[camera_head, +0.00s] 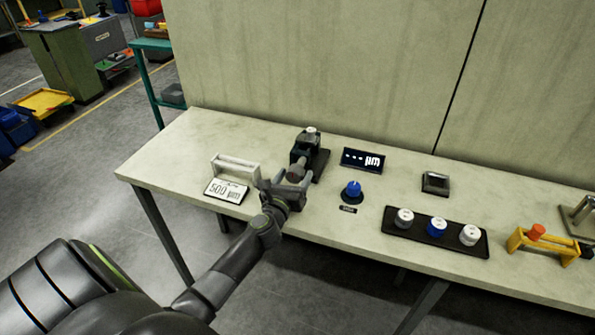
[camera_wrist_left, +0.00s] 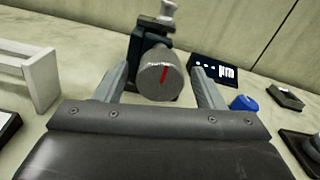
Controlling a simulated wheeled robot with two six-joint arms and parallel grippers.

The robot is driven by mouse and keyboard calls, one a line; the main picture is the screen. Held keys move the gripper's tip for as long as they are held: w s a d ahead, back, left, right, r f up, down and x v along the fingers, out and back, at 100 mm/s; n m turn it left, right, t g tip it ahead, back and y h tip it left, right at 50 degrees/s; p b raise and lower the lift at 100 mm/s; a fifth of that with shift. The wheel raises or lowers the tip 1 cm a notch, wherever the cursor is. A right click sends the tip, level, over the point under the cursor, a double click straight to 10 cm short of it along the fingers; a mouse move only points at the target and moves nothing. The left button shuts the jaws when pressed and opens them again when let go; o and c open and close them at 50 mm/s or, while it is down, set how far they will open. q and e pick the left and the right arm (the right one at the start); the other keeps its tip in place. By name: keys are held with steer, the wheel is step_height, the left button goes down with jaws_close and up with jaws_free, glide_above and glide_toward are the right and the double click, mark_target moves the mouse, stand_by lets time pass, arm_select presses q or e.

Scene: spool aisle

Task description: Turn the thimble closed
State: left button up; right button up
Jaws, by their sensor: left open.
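The thimble (camera_wrist_left: 160,76) is a grey metal cylinder with a red line on its face, in the middle of the left wrist view. It sits on the front of a dark micrometer stand (camera_head: 312,158) on the table. In the head view the thimble (camera_head: 297,172) is small and partly covered by my gripper. My left gripper (camera_head: 286,186) is open in front of it. In the left wrist view its fingers (camera_wrist_left: 165,85) stand on either side of the thimble, with gaps visible. The display (camera_head: 363,160) shows dots and "µm". My right gripper is not in view.
A card reading "500 µm" (camera_head: 226,190) and a white bracket (camera_head: 236,167) lie left of the stand. A blue knob (camera_head: 352,190) is to the right. A black tray (camera_head: 415,232) with white and blue spools and a yellow frame (camera_head: 545,246) are farther right.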

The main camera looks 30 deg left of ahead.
mark_target(297, 170)
arm_select(q)
steer(key=shift+x, duration=1.6)
steer(key=c, duration=1)
